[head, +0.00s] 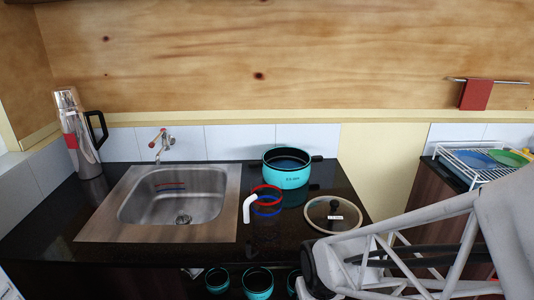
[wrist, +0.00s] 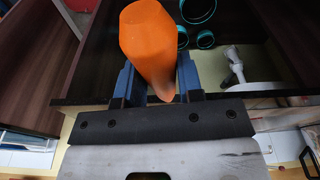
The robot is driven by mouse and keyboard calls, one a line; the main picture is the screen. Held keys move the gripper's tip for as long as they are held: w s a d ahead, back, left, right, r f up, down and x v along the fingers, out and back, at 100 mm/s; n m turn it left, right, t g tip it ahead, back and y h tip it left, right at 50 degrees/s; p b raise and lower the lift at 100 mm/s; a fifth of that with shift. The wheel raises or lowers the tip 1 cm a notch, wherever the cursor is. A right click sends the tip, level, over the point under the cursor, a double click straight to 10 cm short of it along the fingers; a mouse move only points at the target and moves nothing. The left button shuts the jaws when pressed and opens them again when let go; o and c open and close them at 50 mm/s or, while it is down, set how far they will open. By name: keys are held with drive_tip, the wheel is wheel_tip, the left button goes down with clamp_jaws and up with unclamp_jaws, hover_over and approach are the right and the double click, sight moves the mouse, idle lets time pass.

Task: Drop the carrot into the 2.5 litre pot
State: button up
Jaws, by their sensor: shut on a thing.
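An orange carrot (wrist: 150,42) is held between the blue fingers of my gripper (wrist: 158,78) in the wrist view. Its wide end points away from the wrist and its narrow end lies near the gripper's base. The carrot and my gripper's fingers do not show in the head view. A turquoise pot (head: 288,176) with dark handles and small dark lettering stands open on the black counter in the head view, right of the sink. The lettering is too small to read.
A glass lid (head: 334,214) lies right of a red ring (head: 266,188), a blue ring and a white bent pipe (head: 249,208). The sink (head: 172,196) is at left, near a steel flask (head: 78,135). Several turquoise pots (head: 258,281) stand below the counter. A dish rack (head: 478,165) is at right.

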drive_tip(key=shift+w, duration=0.1)
drive_tip(key=w+r, duration=0.6)
drive_tip(key=w, duration=1.4)
drive_tip(key=w+r, duration=0.6)
drive_tip(key=w, duration=1.5)
drive_tip(key=w+d+r, duration=0.1)
drive_tip(key=w+r, duration=0.5)
drive_tip(key=w, duration=1.4)
drive_tip(key=shift+w+r, duration=0.35)
drive_tip(key=shift+r, duration=0.05)
drive_tip(key=shift+d, duration=0.1)
drive_tip(key=shift+f, duration=0.15)
drive_tip(key=shift+f, duration=2.85)
